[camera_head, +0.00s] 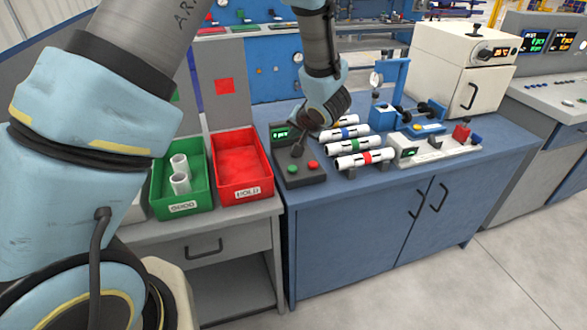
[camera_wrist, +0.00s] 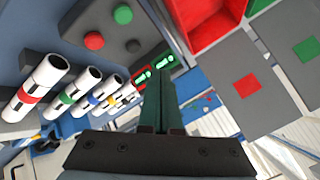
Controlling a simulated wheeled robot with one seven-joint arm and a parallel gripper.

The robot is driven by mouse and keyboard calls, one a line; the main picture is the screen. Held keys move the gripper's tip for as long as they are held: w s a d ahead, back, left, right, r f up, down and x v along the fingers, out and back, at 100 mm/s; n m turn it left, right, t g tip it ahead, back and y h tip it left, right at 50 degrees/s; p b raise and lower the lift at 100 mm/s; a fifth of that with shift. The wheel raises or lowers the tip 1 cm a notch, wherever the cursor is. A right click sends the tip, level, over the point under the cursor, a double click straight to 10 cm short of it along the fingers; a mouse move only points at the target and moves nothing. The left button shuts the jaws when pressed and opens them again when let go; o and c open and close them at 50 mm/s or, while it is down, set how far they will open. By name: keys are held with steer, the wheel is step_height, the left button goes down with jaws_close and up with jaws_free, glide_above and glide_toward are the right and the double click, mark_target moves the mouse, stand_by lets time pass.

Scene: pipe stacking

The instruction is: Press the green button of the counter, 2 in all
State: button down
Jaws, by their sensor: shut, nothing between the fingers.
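The counter (camera_head: 290,182) is a dark box on the blue workbench, with a lit green display (camera_head: 281,134) at its back. Its green button (camera_head: 292,169) is on the left and its red button (camera_head: 313,164) on the right. My gripper (camera_head: 297,150) is shut and empty, pointing down over the counter behind the buttons. In the wrist view the green button (camera_wrist: 123,14) and red button (camera_wrist: 94,40) are uncovered, apart from the shut fingertips (camera_wrist: 162,72). The fingertips overlap the display there, whose digits I cannot read surely. The gap to the counter is unclear.
A red tray (camera_head: 241,187) and a green tray (camera_head: 188,205) holding white pipes stand left of the counter. Several banded white pipes (camera_head: 352,148) lie on a rack close at its right. Space in front of the counter is clear.

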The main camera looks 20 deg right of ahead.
steer(key=b, duration=0.9)
glide_above(293, 170)
steer(key=shift+s+f, duration=0.1)
steer(key=shift+f, duration=3.1)
steer(key=shift+f+b, duration=0.35)
steer(key=shift+f, duration=0.85)
steer(key=shift+f, duration=0.1)
steer(key=shift+f, duration=0.3)
steer(key=shift+f, duration=0.45)
steer(key=shift+r+p, duration=0.15)
steer(key=shift+p, duration=0.25)
steer(key=shift+r+p, duration=0.75)
steer(key=shift+p, duration=0.4)
steer(key=shift+r, duration=0.1)
